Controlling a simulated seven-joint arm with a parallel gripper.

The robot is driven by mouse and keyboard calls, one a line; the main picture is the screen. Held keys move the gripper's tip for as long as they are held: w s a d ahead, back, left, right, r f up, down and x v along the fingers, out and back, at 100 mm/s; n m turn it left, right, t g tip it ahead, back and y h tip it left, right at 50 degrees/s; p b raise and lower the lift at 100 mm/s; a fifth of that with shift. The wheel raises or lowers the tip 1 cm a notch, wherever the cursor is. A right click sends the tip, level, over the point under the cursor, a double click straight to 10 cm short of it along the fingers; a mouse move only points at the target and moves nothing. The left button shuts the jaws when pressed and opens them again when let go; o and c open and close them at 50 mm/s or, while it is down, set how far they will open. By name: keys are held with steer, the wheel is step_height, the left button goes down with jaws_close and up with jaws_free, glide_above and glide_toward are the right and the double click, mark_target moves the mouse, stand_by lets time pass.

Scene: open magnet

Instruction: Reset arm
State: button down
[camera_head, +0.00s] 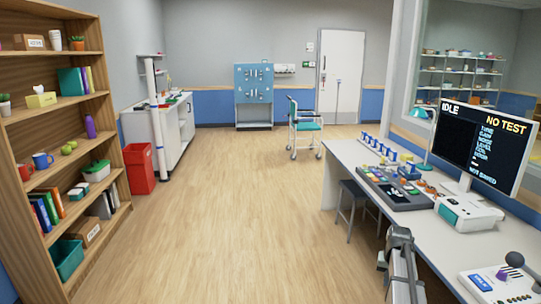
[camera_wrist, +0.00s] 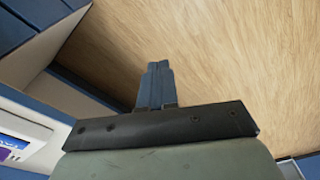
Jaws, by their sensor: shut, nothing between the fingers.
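My gripper (camera_wrist: 154,66) shows in the wrist view with its two dark fingers pressed together and nothing between them. It hangs over the bare wooden floor (camera_wrist: 220,50). A light-coloured surface edge lies to its left in that view. In the head view, my arm (camera_head: 400,262) shows at the lower right, beside the front edge of the white desk (camera_head: 355,160). My fingertips cannot be made out in the head view.
On the desk stand a monitor (camera_head: 480,140) reading IDLE and NO TEST, a dark control panel (camera_head: 395,188) and a white device (camera_head: 468,212). A stool (camera_head: 358,205) stands under the desk. A wooden shelf (camera_head: 60,53) stands at left. The middle floor is clear.

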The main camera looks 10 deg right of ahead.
steer(key=s+a+f+n, duration=0.2)
steer(key=s+a+f, duration=0.3)
steer(key=a, duration=0.6)
steer(key=s+a+f+n+g, duration=0.15)
steer(key=s+a+f, duration=0.3)
steer(key=a, duration=0.55)
steer(key=s+a+f+n+t, duration=0.15)
steer(key=s+a+f, duration=0.35)
steer(key=a, duration=0.6)
steer(key=s+f+g, duration=0.4)
steer(key=s+f, duration=0.7)
steer(key=s, duration=0.3)
steer(key=s+f+g, duration=0.3)
steer(key=s+f, duration=0.7)
steer(key=s, duration=0.5)
steer(key=shift+f+n+g+y, duration=0.3)
steer(key=shift+f+g, duration=0.05)
steer(key=shift+g, duration=0.05)
steer(key=c, duration=1.9)
jaws_free()
